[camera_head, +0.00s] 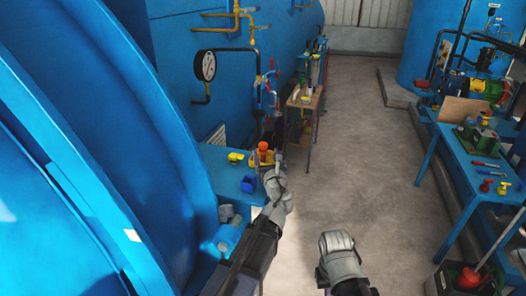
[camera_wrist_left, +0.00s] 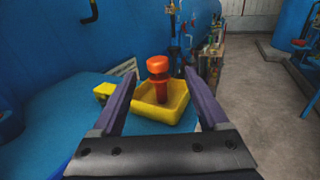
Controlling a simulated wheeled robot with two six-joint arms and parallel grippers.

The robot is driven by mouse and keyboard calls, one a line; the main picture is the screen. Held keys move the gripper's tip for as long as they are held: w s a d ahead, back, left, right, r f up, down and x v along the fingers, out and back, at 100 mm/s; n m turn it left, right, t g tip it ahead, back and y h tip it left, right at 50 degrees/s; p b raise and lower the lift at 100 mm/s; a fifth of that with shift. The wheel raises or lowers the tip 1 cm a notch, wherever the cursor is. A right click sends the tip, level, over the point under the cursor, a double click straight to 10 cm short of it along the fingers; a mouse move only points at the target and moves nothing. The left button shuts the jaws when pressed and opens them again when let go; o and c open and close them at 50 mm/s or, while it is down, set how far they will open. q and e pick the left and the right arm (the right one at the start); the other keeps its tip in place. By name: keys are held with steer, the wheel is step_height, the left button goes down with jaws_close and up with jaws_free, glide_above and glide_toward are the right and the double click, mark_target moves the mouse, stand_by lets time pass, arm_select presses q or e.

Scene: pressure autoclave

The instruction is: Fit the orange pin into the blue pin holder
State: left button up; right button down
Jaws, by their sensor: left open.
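The orange pin (camera_head: 263,147) stands upright in a yellow tray (camera_head: 252,158) on a blue surface. In the left wrist view the pin (camera_wrist_left: 158,72) has a wide round head above a narrower red-orange shaft, inside the square yellow tray (camera_wrist_left: 180,105). My left gripper (camera_head: 268,158) is open, with the pin showing between and beyond its two fingers (camera_wrist_left: 155,90) in the wrist view; I cannot tell the exact gap. A small blue block (camera_head: 248,184), which looks like the pin holder, sits on the same surface nearer me. My right gripper (camera_head: 338,243) hangs over the floor, its fingers not clear.
A small yellow piece (camera_head: 235,157) lies left of the tray. The large blue autoclave body (camera_head: 90,130) fills the left side. A blue bench (camera_head: 455,150) with tools stands at the right. The grey floor (camera_head: 370,150) between is clear.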

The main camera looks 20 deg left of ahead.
mark_target(263, 150)
arm_select(q)
steer(key=shift+f+b+x, duration=0.2)
steer(key=shift+x, duration=1.15)
steer(key=shift+f+b+x, duration=0.15)
steer(key=shift+x, duration=1.2)
steer(key=shift+s+a, duration=0.1)
steer(key=shift+c, duration=0.2)
jaws_close()
